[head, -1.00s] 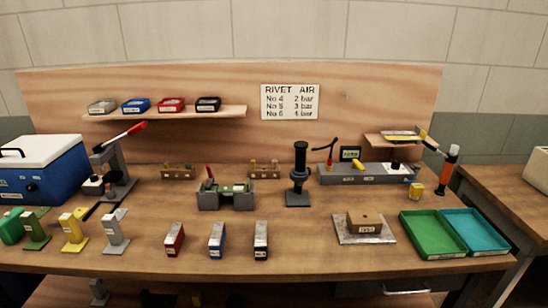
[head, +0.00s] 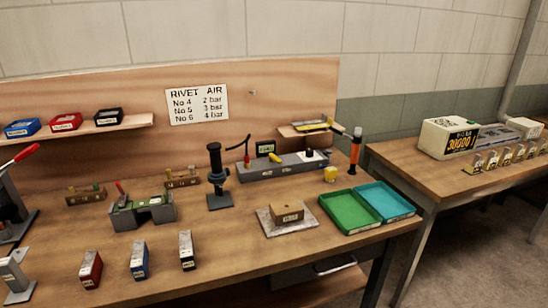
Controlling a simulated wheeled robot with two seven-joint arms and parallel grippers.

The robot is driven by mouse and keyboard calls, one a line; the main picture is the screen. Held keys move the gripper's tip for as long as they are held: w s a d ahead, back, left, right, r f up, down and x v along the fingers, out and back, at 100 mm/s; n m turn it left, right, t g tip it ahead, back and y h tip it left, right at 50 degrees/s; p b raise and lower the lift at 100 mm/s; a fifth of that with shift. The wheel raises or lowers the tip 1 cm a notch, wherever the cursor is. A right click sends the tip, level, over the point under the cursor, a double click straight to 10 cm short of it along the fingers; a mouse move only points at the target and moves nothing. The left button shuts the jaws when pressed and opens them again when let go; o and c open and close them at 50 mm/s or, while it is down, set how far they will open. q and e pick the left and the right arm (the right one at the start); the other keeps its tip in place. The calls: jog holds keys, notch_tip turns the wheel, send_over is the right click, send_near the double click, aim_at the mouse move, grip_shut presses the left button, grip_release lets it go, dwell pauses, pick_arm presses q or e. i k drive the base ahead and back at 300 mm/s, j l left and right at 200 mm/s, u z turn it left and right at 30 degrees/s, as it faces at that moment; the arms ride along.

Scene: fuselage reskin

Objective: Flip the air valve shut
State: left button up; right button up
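A long grey bench unit (head: 284,166) stands at the back of the table in the head view. A small yellow lever (head: 274,158) sits on its top and looks like the air valve handle, though it is too small to tell for certain or to read its position. A red-based fitting with a curved black line (head: 247,158) is at the unit's left end. A dark knob (head: 309,154) is near its right end. A small display with a green face (head: 266,148) stands behind it. Neither of my grippers is in view.
A black press (head: 216,178) stands left of the unit. In front are a brown block on a plate (head: 287,212) and green (head: 348,212) and teal (head: 384,201) trays. An orange-and-black tool (head: 355,150) stands at right.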

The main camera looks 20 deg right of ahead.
aim_at(272, 158)
jog(key=i+j+u, duration=0.1)
jog(key=i+j, duration=0.6)
jog(key=j, duration=0.1)
